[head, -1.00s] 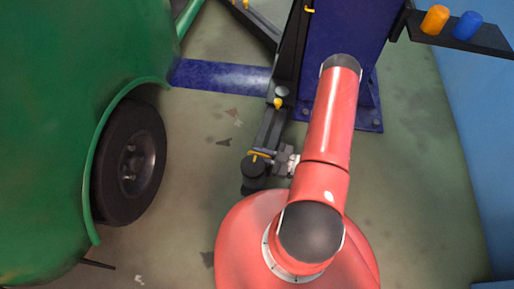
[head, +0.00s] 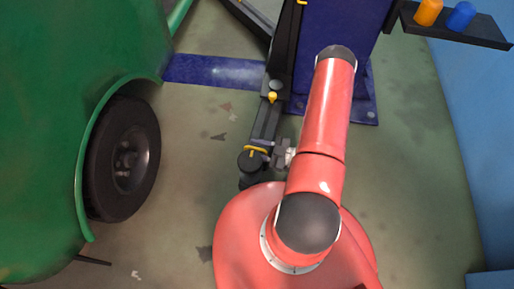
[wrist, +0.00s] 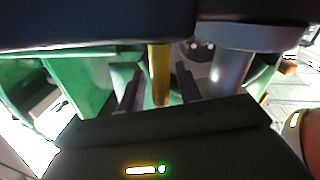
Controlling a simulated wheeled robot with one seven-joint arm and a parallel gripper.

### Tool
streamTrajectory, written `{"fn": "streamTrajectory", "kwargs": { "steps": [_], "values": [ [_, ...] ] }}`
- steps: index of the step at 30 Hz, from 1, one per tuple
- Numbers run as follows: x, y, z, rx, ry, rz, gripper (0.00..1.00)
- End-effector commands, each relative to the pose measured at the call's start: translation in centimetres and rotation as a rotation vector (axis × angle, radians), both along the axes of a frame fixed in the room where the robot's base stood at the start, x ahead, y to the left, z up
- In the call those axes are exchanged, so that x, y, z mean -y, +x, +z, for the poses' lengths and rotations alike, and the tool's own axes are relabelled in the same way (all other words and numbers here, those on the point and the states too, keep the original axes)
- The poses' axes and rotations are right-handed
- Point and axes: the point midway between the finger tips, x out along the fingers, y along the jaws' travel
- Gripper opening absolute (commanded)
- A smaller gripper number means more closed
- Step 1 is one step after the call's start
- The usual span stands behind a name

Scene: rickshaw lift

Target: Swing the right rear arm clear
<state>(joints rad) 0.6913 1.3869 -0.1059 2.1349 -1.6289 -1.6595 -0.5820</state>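The right rear lift arm (head: 264,122) is a black bar running from the blue post toward the front, with a round black pad (head: 250,161) at its near end. A yellow handle (head: 256,149) sits near that end. My gripper (head: 284,153) is low beside the handle, on its right, partly hidden by my red arm. In the wrist view, the two dark fingers (wrist: 158,88) stand apart with the yellow handle (wrist: 160,70) upright between them. Gaps show on both sides, so it looks open around the handle. Contact is not visible.
The green rickshaw (head: 60,110) with its black wheel (head: 123,160) stands left of the lift arm. The blue post (head: 335,35) rises behind. A dark shelf (head: 480,27) with orange and blue items is top right. Floor is clear between wheel and lift arm.

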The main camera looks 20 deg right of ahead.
Motion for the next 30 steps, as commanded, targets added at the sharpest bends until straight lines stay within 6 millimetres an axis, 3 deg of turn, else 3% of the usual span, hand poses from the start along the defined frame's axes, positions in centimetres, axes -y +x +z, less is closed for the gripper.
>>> {"fn": "streamTrajectory", "kwargs": {
  "steps": [15,30],
  "values": [
    [5.6,-4.4,0.0,0.001,-0.002,-0.003,0.34],
    [6.0,-4.9,0.0,0.000,-0.001,-0.001,0.34]
  ]
}}
